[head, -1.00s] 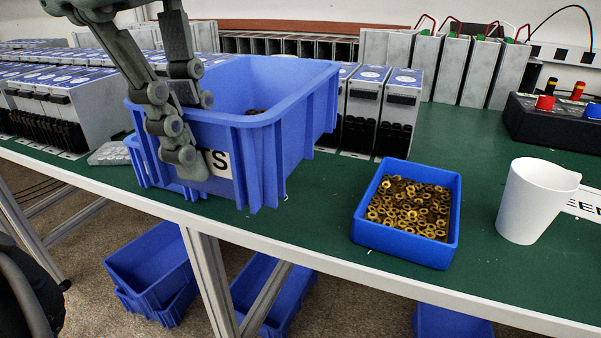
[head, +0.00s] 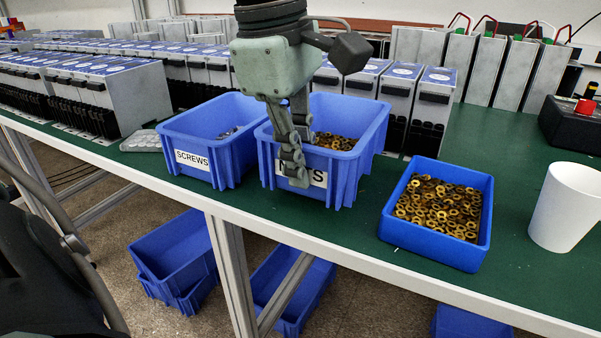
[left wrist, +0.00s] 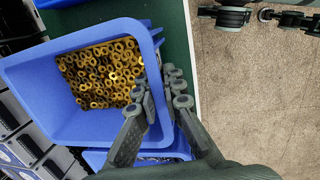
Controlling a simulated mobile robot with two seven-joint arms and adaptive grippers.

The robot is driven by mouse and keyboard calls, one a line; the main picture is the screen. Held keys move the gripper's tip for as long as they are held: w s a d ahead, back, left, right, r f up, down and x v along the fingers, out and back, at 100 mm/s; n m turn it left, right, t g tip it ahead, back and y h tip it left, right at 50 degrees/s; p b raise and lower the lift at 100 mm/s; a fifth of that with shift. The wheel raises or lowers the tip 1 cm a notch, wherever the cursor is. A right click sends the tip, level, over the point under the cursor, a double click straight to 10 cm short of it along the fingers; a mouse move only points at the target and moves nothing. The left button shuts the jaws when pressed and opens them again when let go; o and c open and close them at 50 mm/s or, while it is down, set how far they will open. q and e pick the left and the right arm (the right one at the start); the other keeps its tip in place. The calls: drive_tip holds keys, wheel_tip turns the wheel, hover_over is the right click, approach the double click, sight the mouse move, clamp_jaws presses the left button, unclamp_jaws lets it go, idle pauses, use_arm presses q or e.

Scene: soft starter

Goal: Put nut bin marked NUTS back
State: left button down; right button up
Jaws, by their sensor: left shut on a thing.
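In the left wrist view the gripper (left wrist: 163,95) has fingers on both sides of the wall of the nut bin (left wrist: 38,112). The bin's underside is at or very near the green bench top; I cannot tell if it touches.
The blue SCREWS bin (head: 198,160) is close on the left. A shallow blue tray of brass rings (head: 432,240) and a white cup (head: 567,207) stand to the right. Grey modules (head: 415,110) line the back. The bench's front edge (head: 330,255) is close.

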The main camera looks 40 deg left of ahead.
use_arm(q)
drive_tip(key=shift+f, duration=0.85)
use_arm(e)
drive_tip(key=shift+r, duration=0.55)
use_arm(q)
drive_tip(key=shift+f, duration=0.15)
drive_tip(key=c, duration=1.6)
unclamp_jaws()
drive_tip(key=shift+c, duration=0.2)
use_arm(e)
drive_tip(key=shift+s+r, duration=0.15)
